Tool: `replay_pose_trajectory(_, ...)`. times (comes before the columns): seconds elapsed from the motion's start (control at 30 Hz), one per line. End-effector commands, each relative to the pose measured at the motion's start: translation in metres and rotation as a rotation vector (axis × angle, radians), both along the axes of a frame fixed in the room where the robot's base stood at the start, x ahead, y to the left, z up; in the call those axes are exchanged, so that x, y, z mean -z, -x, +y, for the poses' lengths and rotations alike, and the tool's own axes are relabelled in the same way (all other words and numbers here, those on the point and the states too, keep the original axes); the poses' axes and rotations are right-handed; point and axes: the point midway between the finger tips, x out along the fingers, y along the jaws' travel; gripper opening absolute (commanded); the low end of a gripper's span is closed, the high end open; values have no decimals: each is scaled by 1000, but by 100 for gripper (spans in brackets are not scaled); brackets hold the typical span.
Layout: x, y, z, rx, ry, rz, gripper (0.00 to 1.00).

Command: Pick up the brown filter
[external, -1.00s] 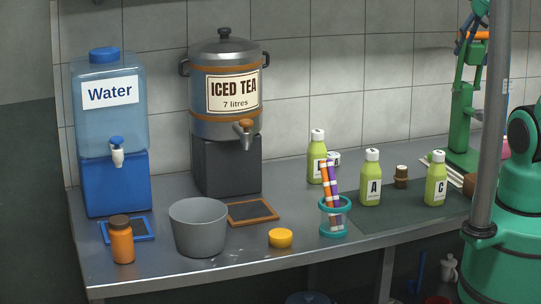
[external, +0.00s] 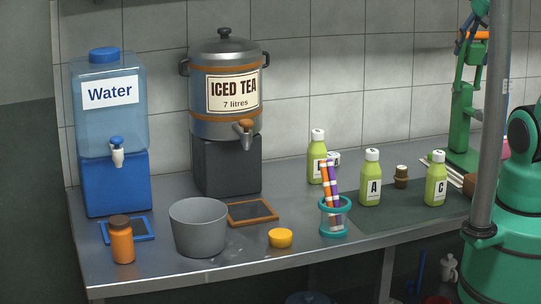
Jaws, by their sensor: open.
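A small brown ribbed piece with a white top (external: 401,178) stands on the counter between the green bottles marked A (external: 371,180) and C (external: 436,180). It may be the brown filter; it is too small to be sure. Another brown object (external: 470,184) shows partly at the right, cut off by the grey pole. My gripper cannot be seen in the external view. Only my green body shows at the right edge.
A green press (external: 465,110) stands at the back right.

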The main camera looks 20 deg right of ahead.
Motion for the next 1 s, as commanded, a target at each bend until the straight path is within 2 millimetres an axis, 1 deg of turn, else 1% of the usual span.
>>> replay_pose_trajectory(0.3, 0, 0, 0, 0, 0, 0, 64)
replay_pose_trajectory(0.37, 0, 0, 0, 0, 0, 0, 54)
replay_pose_trajectory(0.4, 0, 0, 0, 0, 0, 0, 51)
replay_pose_trajectory(0.73, 0, -1, 0, 0, 0, 2, 51)
replay_pose_trajectory(0.87, 2, -8, 1, 3, -4, 12, 51)
replay_pose_trajectory(1.0, 8, -24, 3, 7, -8, 40, 51)
